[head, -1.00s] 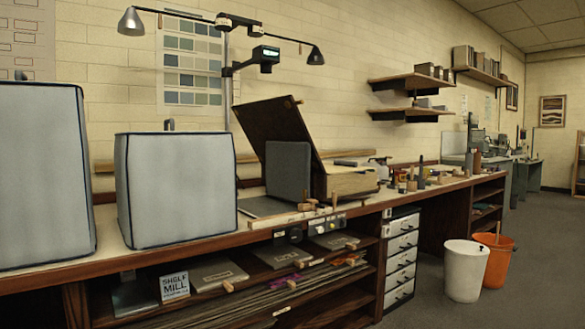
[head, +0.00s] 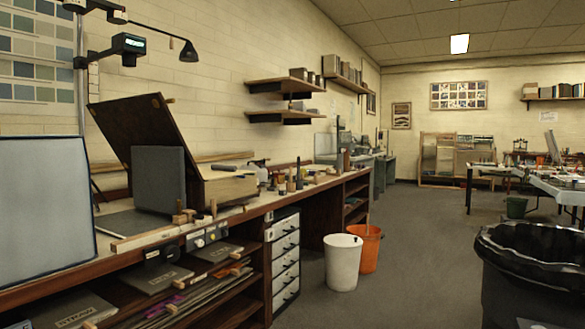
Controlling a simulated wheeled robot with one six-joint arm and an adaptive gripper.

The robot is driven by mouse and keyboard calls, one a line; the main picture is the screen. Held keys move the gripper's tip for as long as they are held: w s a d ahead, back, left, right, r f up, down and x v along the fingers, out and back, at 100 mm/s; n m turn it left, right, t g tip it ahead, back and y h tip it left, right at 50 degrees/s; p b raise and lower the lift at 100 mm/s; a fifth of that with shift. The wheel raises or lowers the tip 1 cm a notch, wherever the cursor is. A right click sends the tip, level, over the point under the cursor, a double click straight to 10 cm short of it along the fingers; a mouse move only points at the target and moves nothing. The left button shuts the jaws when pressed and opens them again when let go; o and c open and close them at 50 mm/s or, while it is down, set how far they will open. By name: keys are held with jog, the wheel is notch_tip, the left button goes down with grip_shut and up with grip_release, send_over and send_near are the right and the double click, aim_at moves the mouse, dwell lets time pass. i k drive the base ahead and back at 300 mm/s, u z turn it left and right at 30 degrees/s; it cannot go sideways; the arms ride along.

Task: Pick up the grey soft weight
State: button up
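I cannot pick out a grey soft weight for certain in the head view. A flat grey slab (head: 158,180) stands upright on the long bench at left, in front of an open wooden box with a raised dark lid (head: 140,122). Small bottles and tools stand farther along the bench, too small to tell apart. My gripper is not in view.
The wooden bench (head: 130,262) runs along the left wall, with drawers (head: 286,262) under it. A white bin (head: 342,262) and an orange bucket (head: 370,250) stand beside it. A black-lined bin (head: 535,275) is at right. Grey floor (head: 430,235) lies clear between, towards tables at the back right.

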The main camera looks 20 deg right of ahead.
aim_at(229, 168)
jog(key=z, duration=0.8)
jog(key=i, duration=1)
jog(key=z, duration=0.3)
jog(key=i, duration=1.15)
jog(key=u, duration=1.3)
jog(key=i, duration=0.7)
jog(key=u, duration=0.85)
